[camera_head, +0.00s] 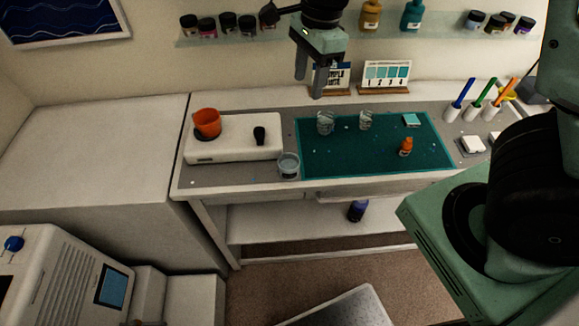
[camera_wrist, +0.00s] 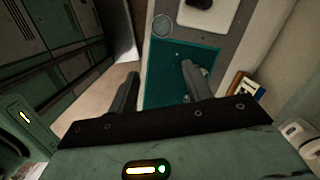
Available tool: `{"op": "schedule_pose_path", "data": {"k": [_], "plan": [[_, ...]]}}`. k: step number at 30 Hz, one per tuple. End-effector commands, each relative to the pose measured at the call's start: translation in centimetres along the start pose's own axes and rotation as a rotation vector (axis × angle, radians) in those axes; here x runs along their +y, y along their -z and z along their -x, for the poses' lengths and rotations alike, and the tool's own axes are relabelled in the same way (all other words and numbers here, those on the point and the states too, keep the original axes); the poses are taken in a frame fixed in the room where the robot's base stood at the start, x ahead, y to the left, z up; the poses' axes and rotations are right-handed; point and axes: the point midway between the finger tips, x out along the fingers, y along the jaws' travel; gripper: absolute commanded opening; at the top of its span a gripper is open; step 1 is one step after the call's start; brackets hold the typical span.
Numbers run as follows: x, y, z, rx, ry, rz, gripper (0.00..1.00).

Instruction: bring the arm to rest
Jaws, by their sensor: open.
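My gripper (camera_head: 309,78) is raised above the back of the workbench, with its two fingers pointing down. It is open and nothing shows between the fingers. In the wrist view the spread fingers (camera_wrist: 160,85) hang over the bench and floor. The workbench (camera_head: 240,180) stands below, with a teal mat (camera_head: 350,160) on it. On the mat are two clear cups (camera_head: 324,124), (camera_head: 365,121), a small orange bottle (camera_head: 406,147) and a light blue square (camera_head: 411,120). My arm fills the right side of the head view.
A white device (camera_head: 230,148) bears an orange cup (camera_head: 207,123) at the bench's left. Another clear cup (camera_head: 289,166) stands beside the mat. A glass shelf (camera_head: 345,37) with jars runs along the wall near my gripper. Cards (camera_head: 387,74) and colored sticks (camera_head: 490,95) stand at the back.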

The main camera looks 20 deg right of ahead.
Motion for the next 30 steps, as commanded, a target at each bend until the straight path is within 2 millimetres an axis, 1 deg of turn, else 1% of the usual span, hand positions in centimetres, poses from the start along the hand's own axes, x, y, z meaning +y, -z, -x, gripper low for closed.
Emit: {"op": "schedule_pose_path", "data": {"k": [13, 14, 16, 17, 20, 21, 23, 24, 26, 27, 30], "plan": [[0.0, 0.0, 0.0, 0.000, 0.000, 0.000, 0.50], [0.3, -0.3, -0.3, -0.004, -0.003, 0.026, 0.50], [1.3, -1.3, -1.0, -0.019, -0.013, 0.137, 0.50], [1.9, -1.9, -1.3, -0.027, -0.017, 0.204, 0.50], [4.9, -4.4, -2.6, -0.055, -0.030, 0.520, 0.50], [6.3, -5.5, -3.1, -0.064, -0.031, 0.677, 0.50], [8.7, -6.9, -3.9, -0.070, -0.032, 0.926, 0.50], [10.3, -7.7, -4.3, -0.069, -0.031, 1.092, 0.50], [12.5, -8.5, -4.9, -0.059, -0.031, 1.335, 0.50], [13.9, -8.9, -5.3, -0.049, -0.032, 1.485, 0.50], [16.6, -9.4, -6.1, -0.013, -0.040, 1.802, 0.50]]}}
